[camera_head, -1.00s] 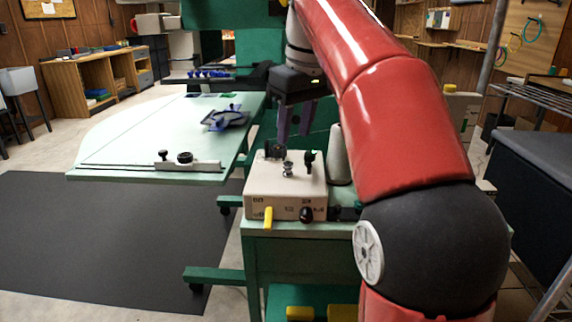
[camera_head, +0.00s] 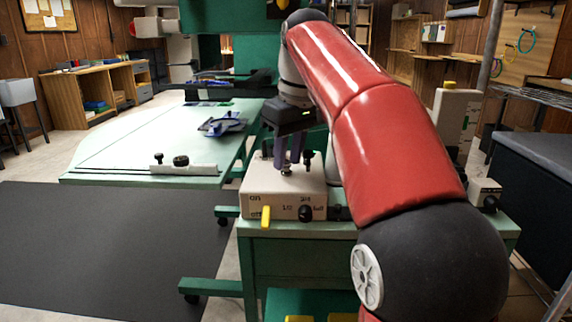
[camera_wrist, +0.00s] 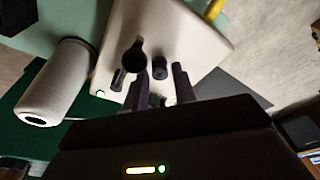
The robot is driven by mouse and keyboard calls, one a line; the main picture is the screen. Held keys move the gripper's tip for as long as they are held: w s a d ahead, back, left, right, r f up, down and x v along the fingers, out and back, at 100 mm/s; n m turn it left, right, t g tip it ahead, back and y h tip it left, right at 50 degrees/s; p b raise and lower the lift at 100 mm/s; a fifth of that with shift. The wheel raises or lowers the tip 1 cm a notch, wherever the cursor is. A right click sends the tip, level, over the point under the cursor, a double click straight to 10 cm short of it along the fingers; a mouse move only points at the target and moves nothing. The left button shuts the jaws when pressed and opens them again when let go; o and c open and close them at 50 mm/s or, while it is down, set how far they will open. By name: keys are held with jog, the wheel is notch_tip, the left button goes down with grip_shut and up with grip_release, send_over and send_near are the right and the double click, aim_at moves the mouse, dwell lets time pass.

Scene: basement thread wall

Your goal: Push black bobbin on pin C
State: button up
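A cream box (camera_head: 268,203) with several upright fittings on top stands on the green stand. My gripper (camera_head: 288,162) is right above it, pointing down, its two fingers apart. A dark fitting (camera_head: 308,157) stands right of the fingers, and a silver one (camera_head: 287,171) shows at the fingertips. In the wrist view, the fingers (camera_wrist: 161,73) straddle a gap with a dark knob (camera_wrist: 158,66) beyond it. A round black piece on a stem (camera_wrist: 134,54) is left of that. I cannot tell which dark piece is the black bobbin or which pin is C. Nothing is clearly gripped.
A white thread cone (camera_wrist: 58,85) stands close beside the box. The box front carries a yellow lever (camera_head: 266,216) and a black knob (camera_head: 305,213). A pale green table (camera_head: 140,150) extends left. A small white box (camera_head: 486,193) sits at right on the stand.

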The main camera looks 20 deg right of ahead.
aim_at(289, 162)
grip_shut()
jog(key=shift+r, duration=0.1)
jog(key=shift+w+p+v, duration=0.15)
jog(key=shift+p+v, duration=0.65)
jog(key=shift+p, duration=0.25)
jog(key=shift+w+p+v, duration=0.15)
jog(key=shift+p+v, duration=0.65)
jog(key=shift+p, duration=0.2)
jog(key=shift+a+r, duration=0.1)
jog(key=shift+a, duration=0.05)
